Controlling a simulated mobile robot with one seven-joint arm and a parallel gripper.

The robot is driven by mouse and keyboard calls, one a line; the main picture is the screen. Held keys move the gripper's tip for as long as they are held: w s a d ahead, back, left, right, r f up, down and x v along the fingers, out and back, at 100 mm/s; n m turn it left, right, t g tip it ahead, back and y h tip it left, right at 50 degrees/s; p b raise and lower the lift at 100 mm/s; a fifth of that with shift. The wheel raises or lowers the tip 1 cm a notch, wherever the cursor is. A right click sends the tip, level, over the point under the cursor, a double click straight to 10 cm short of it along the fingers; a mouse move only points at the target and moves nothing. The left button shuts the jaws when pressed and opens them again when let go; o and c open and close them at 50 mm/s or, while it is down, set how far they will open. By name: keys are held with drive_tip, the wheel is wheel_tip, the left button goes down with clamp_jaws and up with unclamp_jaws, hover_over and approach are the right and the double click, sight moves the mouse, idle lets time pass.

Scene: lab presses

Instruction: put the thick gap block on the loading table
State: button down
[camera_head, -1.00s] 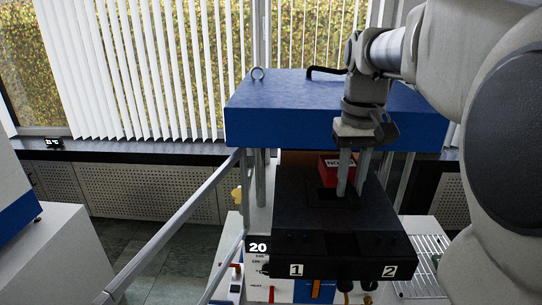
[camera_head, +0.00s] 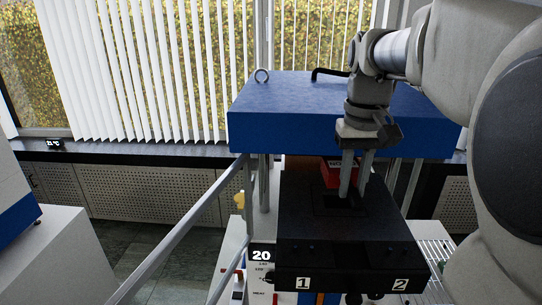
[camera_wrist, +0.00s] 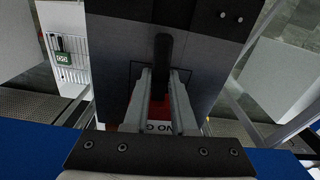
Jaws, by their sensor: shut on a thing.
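My gripper (camera_head: 352,194) points down over the black loading table (camera_head: 342,248), which bears the marks 1 and 2. Its fingers are close together at a square recess in the table top. In the wrist view, my gripper (camera_wrist: 162,100) has a dark upright bar (camera_wrist: 162,55) between its fingers. I cannot tell whether this bar belongs to the thick gap block. A red block (camera_head: 329,174) with white lettering shows just behind the fingers, partly hidden.
The blue press top (camera_head: 300,115) is above and behind the table, on metal columns. A grey rail (camera_head: 185,225) slants at the left. A white wire rack (camera_head: 437,262) is at the right. A white cabinet (camera_head: 60,260) stands at the far left.

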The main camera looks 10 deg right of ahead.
sight(346, 221)
drive_tip(key=shift+f+b, duration=1.5)
drive_tip(key=shift+f, duration=0.9)
drive_tip(key=shift+f, duration=0.5)
drive_tip(key=c, duration=0.6)
unclamp_jaws()
drive_tip(key=shift+c, duration=0.2)
